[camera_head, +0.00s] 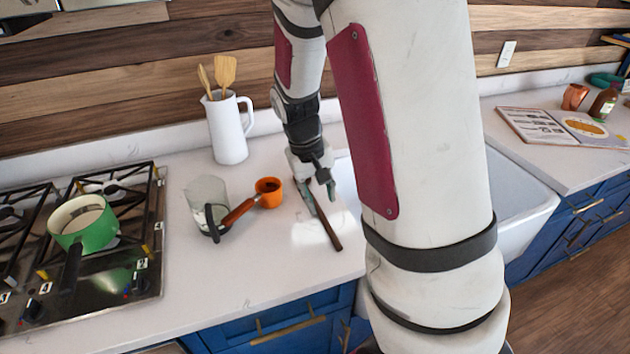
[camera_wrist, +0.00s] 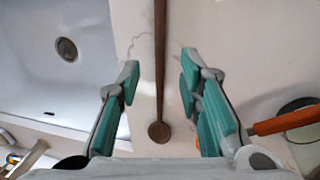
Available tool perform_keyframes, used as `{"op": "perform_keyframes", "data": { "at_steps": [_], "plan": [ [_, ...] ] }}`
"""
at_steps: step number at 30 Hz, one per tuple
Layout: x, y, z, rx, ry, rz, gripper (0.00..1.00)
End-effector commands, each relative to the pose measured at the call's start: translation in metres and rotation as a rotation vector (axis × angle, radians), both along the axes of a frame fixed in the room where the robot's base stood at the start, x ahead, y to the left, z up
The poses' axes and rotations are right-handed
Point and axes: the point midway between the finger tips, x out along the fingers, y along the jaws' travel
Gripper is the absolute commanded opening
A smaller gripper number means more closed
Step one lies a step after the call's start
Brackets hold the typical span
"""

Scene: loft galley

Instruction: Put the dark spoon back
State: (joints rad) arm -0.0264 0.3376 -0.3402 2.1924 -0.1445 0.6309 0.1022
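The dark spoon (camera_head: 329,230) lies on the white counter beside the sink, its long brown handle pointing toward the front edge. In the wrist view the spoon (camera_wrist: 160,40) runs straight down the middle, with its small round bowl nearest the palm. My gripper (camera_head: 318,190) is open above the spoon. In the wrist view my gripper's (camera_wrist: 161,78) teal fingers stand on either side of the spoon, with gaps on both sides. A white pitcher (camera_head: 227,130) holding light wooden utensils (camera_head: 225,72) stands upright at the back, left of my gripper.
The white sink (camera_head: 520,205) is to the right. A green pot (camera_head: 84,225) sits on the stove. The front-middle counter is clear.

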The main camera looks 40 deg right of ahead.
Motion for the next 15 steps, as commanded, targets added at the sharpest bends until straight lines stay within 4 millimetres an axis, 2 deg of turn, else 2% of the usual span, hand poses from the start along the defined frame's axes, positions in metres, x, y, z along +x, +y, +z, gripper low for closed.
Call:
{"op": "perform_keyframes", "data": {
  "at_steps": [3,11,15],
  "plan": [
    [0.002,0.004,0.023,-0.001,-0.004,0.003,0.33],
    [0.002,0.009,0.047,0.001,-0.002,0.001,0.33],
    [-0.002,0.021,0.065,0.023,-0.038,0.017,0.33]
  ]
}}
